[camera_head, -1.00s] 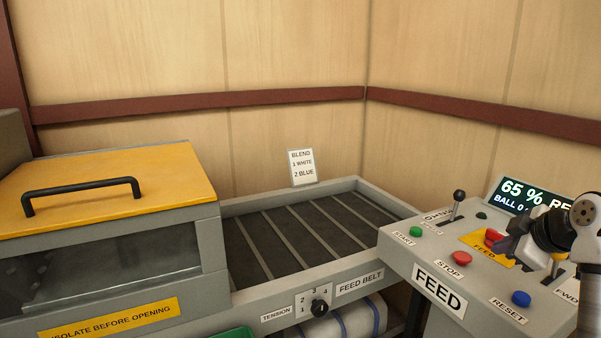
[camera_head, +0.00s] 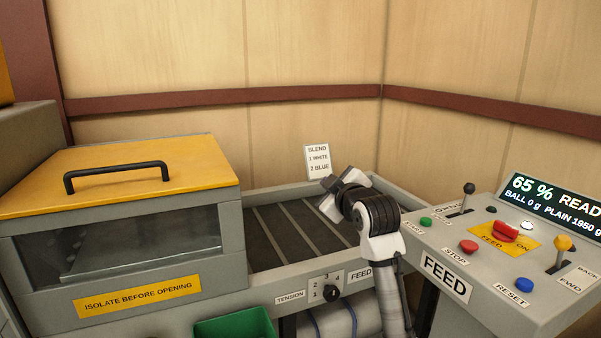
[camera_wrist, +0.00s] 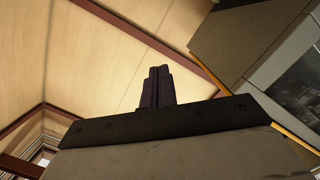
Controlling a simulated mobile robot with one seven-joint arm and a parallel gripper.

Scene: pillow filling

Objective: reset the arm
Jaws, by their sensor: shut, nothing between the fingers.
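My gripper (camera_head: 328,183) is raised over the right part of the feed belt (camera_head: 275,240) in the head view, pointing up and to the left. It is apart from the controls. In the wrist view its two dark fingers (camera_wrist: 158,86) are together and empty, with wall and ceiling panels behind them. My wrist hides part of the belt and part of the FEED BELT label.
The control panel (camera_head: 480,285) at right bears a red FEED switch (camera_head: 505,232), several buttons and levers, and a screen (camera_head: 555,208) reading 65 %. A yellow-lidded box (camera_head: 120,190) stands left. A green bin (camera_head: 235,328) is below. A BLEND card (camera_head: 317,161) stands behind the belt.

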